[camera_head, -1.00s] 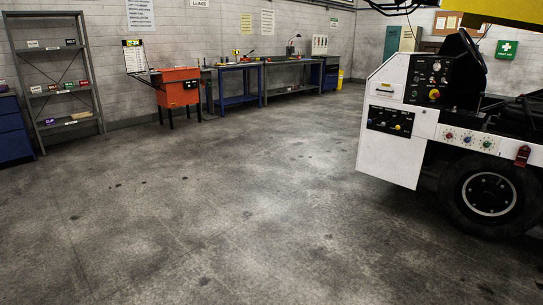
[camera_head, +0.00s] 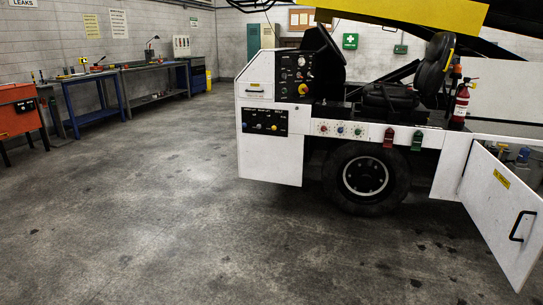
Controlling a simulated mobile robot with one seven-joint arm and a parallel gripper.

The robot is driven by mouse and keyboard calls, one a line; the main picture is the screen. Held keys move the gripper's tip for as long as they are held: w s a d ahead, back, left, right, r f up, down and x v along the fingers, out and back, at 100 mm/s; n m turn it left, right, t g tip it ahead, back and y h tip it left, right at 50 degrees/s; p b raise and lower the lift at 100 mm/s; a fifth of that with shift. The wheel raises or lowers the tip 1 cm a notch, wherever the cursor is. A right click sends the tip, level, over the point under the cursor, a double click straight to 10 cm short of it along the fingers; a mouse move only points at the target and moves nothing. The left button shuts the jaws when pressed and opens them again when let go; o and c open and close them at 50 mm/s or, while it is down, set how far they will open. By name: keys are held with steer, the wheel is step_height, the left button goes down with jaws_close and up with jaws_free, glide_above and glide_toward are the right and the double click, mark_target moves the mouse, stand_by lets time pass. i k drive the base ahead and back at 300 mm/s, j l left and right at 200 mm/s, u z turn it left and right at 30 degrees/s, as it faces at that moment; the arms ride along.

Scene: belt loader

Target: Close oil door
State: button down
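The white belt loader (camera_head: 268,160) stands on the right half of the view. At the far right, a white door (camera_head: 502,206) on its side stands open, swung outward toward me. The door has a black handle (camera_head: 521,226) and a small yellow label, too small to read, so I cannot tell for sure that it is the oil door. Behind it the open compartment (camera_head: 523,156) shows parts with blue and red bits. My gripper is not in view.
A black wheel (camera_head: 366,178) sits under the loader. A fire extinguisher (camera_head: 461,101) stands above the compartment. Workbenches (camera_head: 152,68) and an orange cabinet (camera_head: 18,108) line the left wall. The concrete floor (camera_head: 190,230) in front is clear.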

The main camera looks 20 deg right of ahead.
mark_target(507, 214)
steer(key=i+z, duration=0.2)
steer(key=z, duration=0.2)
steer(key=i+z, duration=0.2)
steer(key=z, duration=0.2)
steer(key=i+z, duration=0.2)
steer(key=z, duration=0.15)
steer(key=i+z, duration=0.8)
steer(key=z, duration=0.15)
steer(key=i+j+z, duration=0.1)
steer(key=i, duration=0.5)
steer(key=i+j+z, duration=0.1)
steer(key=i, duration=0.45)
steer(key=j, duration=0.05)
